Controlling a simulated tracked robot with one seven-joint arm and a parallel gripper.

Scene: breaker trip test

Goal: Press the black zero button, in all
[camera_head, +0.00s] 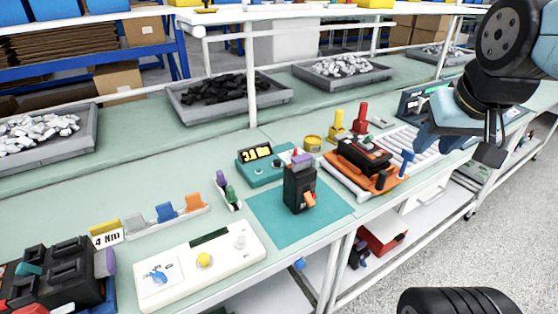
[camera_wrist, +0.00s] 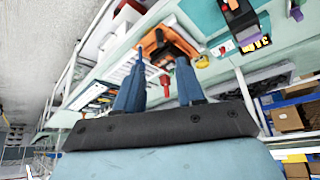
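A black breaker (camera_head: 299,188) stands upright on a teal mat (camera_head: 262,217), with a purple part on top and an orange part low on its front. It also shows at the top of the wrist view (camera_wrist: 241,18). A second black device with red parts (camera_head: 364,155) sits on an orange base (camera_head: 384,184). I cannot make out a black button marked zero on either. My gripper (camera_wrist: 161,66) is open and empty, its two blue fingers apart in the wrist view. It hangs at the upper right of the head view, right of the orange base and clear of both devices.
A teal meter (camera_head: 262,170) stands behind the breaker. A white panel (camera_head: 215,262) with a yellow button lies front left. Yellow and red upright pieces (camera_head: 360,118) stand behind the orange base. Grey trays (camera_head: 225,105) line the back. Bare bench lies behind the meter.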

